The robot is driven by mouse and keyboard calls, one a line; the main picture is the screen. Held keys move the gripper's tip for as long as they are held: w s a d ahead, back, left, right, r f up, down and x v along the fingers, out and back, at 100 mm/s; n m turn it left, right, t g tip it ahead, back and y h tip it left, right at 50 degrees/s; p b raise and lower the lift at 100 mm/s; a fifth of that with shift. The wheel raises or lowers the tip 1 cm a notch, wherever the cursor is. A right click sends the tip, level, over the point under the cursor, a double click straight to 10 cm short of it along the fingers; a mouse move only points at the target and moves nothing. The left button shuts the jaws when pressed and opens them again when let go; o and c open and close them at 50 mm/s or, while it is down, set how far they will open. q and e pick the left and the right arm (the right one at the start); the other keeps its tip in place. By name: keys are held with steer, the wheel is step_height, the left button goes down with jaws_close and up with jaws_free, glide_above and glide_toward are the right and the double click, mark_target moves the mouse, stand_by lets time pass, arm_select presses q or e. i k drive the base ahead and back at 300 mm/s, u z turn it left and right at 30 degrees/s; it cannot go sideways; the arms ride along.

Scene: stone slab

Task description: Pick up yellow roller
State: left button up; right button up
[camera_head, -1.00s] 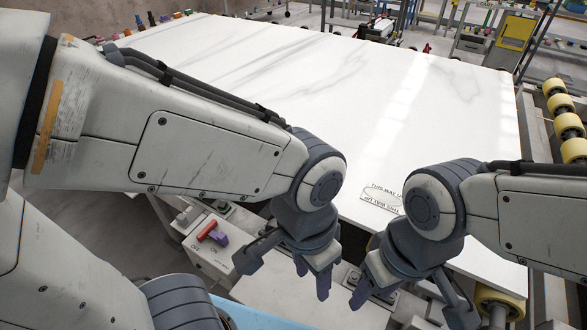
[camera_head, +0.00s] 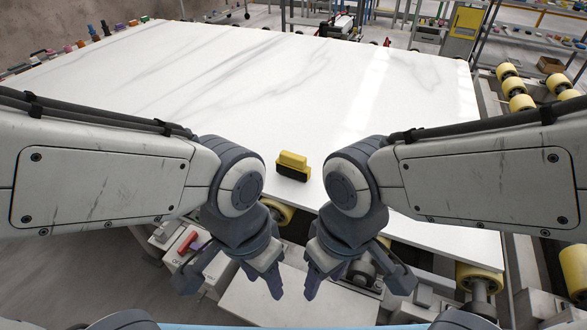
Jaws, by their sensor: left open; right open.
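A small yellow block-shaped tool with a black lower part (camera_head: 293,165) lies on the white marbled slab (camera_head: 230,90), near its front edge. It looks like the yellow roller, though its shape is more like a block. It sits between my two wrists, apart from both. My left gripper (camera_head: 230,276) points down in front of the slab's edge, open and empty. My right gripper (camera_head: 356,281) also hangs in front of the edge, open and empty. Both grippers are nearer to me than the yellow tool.
Yellow conveyor rollers (camera_head: 515,88) line the right side, and another (camera_head: 480,279) sits under the slab's right corner. A red-handled item (camera_head: 187,243) is at lower left. Small colored objects (camera_head: 105,28) line the slab's far left edge. The slab's middle is clear.

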mark_target(291, 164)
steer(key=z, duration=3.15)
steer(key=k, duration=1.5)
steer(key=u, duration=1.4)
steer(key=i, duration=0.45)
steer(key=u, duration=0.1)
